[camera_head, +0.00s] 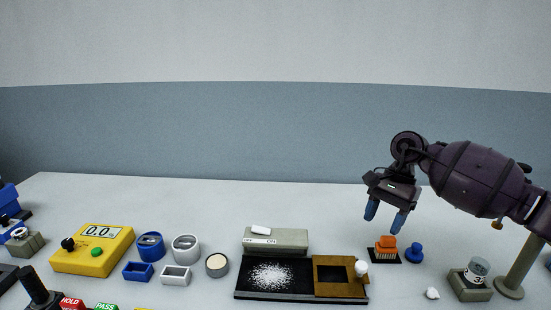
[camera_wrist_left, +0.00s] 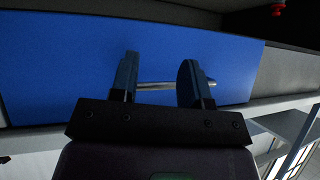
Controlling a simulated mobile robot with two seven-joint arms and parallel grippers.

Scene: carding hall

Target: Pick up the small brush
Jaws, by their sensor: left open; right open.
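The small brush (camera_head: 386,248) has an orange top and pale bristles and stands on a small black pad (camera_head: 394,261) at the right of the table. My right gripper (camera_head: 385,218) is open and empty, with its two blue fingers pointing down above the brush and apart from it. My left gripper (camera_wrist_left: 158,82) is open in the left wrist view, in front of a blue panel (camera_wrist_left: 60,70). A metal bar (camera_wrist_left: 160,86) shows behind and between its fingers; I cannot tell whether they touch it. The left gripper is outside the head view.
A blue knobbed piece (camera_head: 414,253) stands close to the brush's right. A black tray (camera_head: 285,296) with white powder and a brown frame (camera_head: 330,289) lies to the left. A weight on a grey block (camera_head: 470,287) and a post (camera_head: 518,265) stand at right. The table behind is clear.

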